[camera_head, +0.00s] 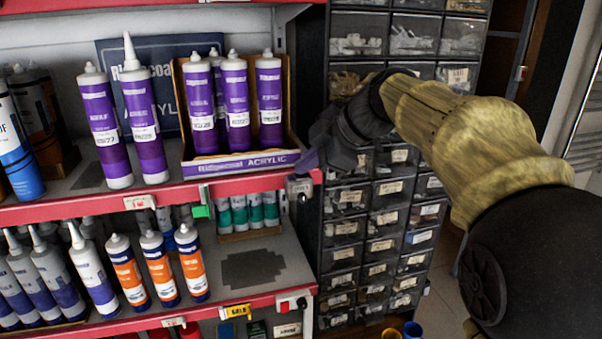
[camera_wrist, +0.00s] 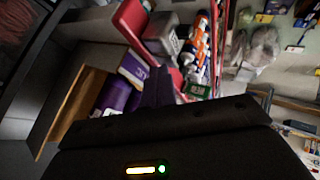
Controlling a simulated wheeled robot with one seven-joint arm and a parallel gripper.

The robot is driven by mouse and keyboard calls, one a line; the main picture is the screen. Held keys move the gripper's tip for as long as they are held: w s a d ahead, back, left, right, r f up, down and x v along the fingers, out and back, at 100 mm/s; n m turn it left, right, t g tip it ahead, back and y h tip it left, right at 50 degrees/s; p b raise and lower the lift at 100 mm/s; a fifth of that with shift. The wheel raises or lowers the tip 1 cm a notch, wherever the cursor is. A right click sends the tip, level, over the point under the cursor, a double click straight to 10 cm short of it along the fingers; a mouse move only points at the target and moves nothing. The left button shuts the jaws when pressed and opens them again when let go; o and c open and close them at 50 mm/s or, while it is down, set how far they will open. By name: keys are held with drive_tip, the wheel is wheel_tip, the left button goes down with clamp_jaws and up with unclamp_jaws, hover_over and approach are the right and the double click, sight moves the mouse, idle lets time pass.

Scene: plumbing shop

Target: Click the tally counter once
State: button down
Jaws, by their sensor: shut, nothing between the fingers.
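The tally counter appears to be the small grey and dark device (camera_head: 299,188) at the right end of the red upper shelf edge. A blurred grey block beside the red edge in the wrist view (camera_wrist: 163,36) looks like the same device; I cannot read its face or make out its button. My gripper (camera_head: 308,160) is shut and empty. Its tips are just above the device in the head view, near the acrylic box corner; I cannot tell whether they touch it. In the wrist view the dark shut fingers (camera_wrist: 157,86) point toward the shelf end.
The acrylic display box (camera_head: 240,166) with purple cartridges stands on the upper shelf, close to my gripper. A green clip (camera_head: 202,208) hangs on the shelf edge. Orange-and-white cartridges (camera_head: 158,268) stand below. A drawer cabinet (camera_head: 385,215) stands behind my gripper, to the right.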

sight(306, 176)
drive_tip(key=shift+r+p, duration=0.55)
drive_tip(key=shift+r, duration=0.45)
wheel_tip(306, 176, up, 6)
drive_tip(key=p, duration=0.3)
drive_tip(key=shift+p, duration=0.35)
drive_tip(key=shift+a, duration=0.1)
idle(0.4)
